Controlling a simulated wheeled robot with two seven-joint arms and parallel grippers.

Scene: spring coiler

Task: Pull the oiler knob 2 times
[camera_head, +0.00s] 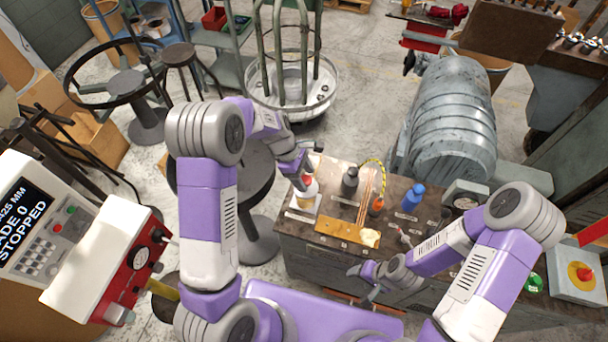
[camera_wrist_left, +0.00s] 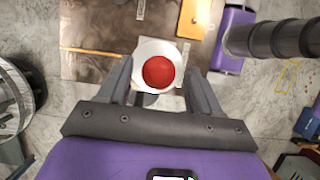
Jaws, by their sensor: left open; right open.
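The oiler (camera_head: 308,190) is a pale bottle-like unit on a small white base at the left end of the dark bench top. From above, its round red knob (camera_wrist_left: 158,71) sits on a white disc in the left wrist view. My left gripper (camera_wrist_left: 158,92) is open, with one finger on each side of the oiler's white disc. Whether the fingers touch it, I cannot tell. In the head view the left gripper (camera_head: 300,167) is beside the oiler's top and partly hides it. My right gripper (camera_head: 366,279) is open and empty, low at the bench's front edge.
The bench top (camera_head: 290,225) also carries a dark bottle (camera_head: 350,181), an orange bottle (camera_head: 377,206), a blue bottle (camera_head: 413,198) and a brass-coloured plate (camera_head: 335,231). A control panel (camera_head: 45,220) stands at left. A large grey ribbed machine (camera_head: 450,115) is behind the bench.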

